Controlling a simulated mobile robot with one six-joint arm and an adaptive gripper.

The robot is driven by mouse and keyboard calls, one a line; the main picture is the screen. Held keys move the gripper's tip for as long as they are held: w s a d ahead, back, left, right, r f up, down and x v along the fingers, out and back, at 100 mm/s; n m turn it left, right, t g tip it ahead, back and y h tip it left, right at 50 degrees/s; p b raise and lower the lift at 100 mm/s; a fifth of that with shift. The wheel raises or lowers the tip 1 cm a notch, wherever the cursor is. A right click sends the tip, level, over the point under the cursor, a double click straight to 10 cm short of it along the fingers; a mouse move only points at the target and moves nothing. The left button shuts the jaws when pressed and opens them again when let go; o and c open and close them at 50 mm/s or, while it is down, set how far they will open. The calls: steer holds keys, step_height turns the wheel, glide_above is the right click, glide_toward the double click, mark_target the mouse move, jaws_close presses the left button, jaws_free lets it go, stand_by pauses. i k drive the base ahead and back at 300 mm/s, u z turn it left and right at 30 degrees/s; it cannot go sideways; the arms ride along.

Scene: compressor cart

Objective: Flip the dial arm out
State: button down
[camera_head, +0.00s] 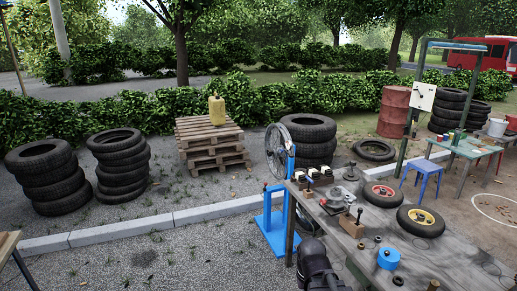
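A blue stand (275,222) with an upright spoked wheel (277,150) stands on the gravel at the left end of the workbench. A small dark-knobbed lever (265,187) shows on the stand's left side. I cannot make out for certain which part is the dial arm, or how it is turned. A black part of my arm, probably with my gripper (313,258), shows at the bottom centre, in front of the bench's left end and right of the blue stand. No fingers can be made out, and I see nothing held.
The grey workbench (450,262) carries two small wheels with tyres (421,221), a blue round part (389,258) and several small tools. Tyre stacks (120,165) and pallets (212,142) with a yellow can stand behind. Gravel left of the blue stand is clear up to the kerb.

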mark_target(290, 145)
steer(key=z, duration=0.15)
steer(key=i, duration=1.65)
steer(key=u, duration=0.3)
steer(key=i, duration=0.8)
steer(key=u, duration=0.45)
steer(key=i, duration=0.85)
steer(key=u, duration=0.2)
